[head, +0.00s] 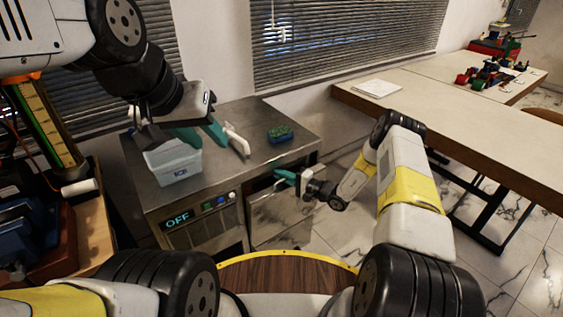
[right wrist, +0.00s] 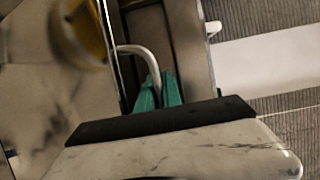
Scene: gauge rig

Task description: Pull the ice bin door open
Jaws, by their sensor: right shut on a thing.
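The ice machine (head: 165,205) is a steel unit with a lit panel reading OFF. Its ice bin door (head: 280,222) is the steel front panel right of the display. A dark gap shows along the door's top, but I cannot tell how far it stands open. My right gripper (head: 287,177) is at the door's upper part. In the right wrist view, its teal fingers are shut on a pale curved door handle (right wrist: 142,52). My left gripper (head: 203,135) is above the machine's top with its teal fingers apart, empty.
A long table (head: 470,130) stands at the right. Marbled floor is clear between it and the machine.

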